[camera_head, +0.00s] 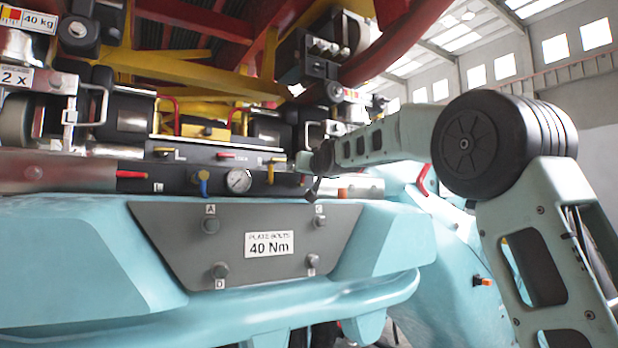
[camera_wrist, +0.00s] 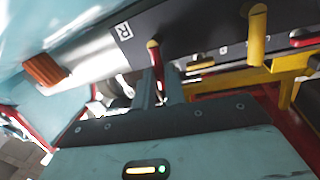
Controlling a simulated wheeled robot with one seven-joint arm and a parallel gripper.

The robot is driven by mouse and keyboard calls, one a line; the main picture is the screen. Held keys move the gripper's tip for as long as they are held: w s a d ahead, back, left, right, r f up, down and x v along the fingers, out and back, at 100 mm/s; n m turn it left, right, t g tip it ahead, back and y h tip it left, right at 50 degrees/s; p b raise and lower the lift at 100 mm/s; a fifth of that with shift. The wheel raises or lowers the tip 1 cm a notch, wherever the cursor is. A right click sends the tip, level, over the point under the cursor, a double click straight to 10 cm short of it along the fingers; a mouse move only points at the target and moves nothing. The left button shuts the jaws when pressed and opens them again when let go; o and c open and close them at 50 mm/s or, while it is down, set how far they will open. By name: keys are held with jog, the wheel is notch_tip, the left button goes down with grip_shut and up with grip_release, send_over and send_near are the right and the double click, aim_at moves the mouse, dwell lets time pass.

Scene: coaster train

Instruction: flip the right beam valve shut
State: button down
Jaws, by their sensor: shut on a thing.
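The right beam valve shows in the wrist view as a red lever (camera_wrist: 161,68) on a brass-coloured pivot (camera_wrist: 152,44), beside an "R" label on the dark beam (camera_wrist: 200,30). The lever points across the beam, toward my gripper (camera_wrist: 160,84). My gripper's two grey fingers are shut on the lever, one on each side, and partly hide it. In the head view my gripper (camera_head: 311,170) is at the right end of the dark beam (camera_head: 205,178) and hides the right valve.
In the head view, a red lever (camera_head: 130,174) lies along the beam's left end, near "L". A gauge (camera_head: 238,181) and blue lever (camera_head: 203,182) sit mid-beam. The wrist view shows an orange cap (camera_wrist: 45,70), a yellow lever (camera_wrist: 257,30) and a red handle (camera_wrist: 305,38) nearby.

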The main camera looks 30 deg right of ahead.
jog(key=shift+a+f+n+b, duration=0.15)
jog(key=shift+a+n+b, duration=0.1)
jog(key=shift+n+b, duration=0.4)
jog(key=shift+n, duration=0.35)
jog(key=c, duration=1.5)
grip_release()
jog(key=shift+s+a+b, duration=0.5)
jog(key=shift+s+b, duration=1.25)
jog(key=shift+s, duration=1.1)
jog(key=shift+s+a+b, duration=0.45)
jog(key=shift+s+b, duration=1.3)
jog(key=shift+s, duration=1.15)
jog(key=shift+s+a+b, duration=0.5)
jog(key=shift+s+b, duration=1.25)
jog(key=shift+s, duration=1.1)
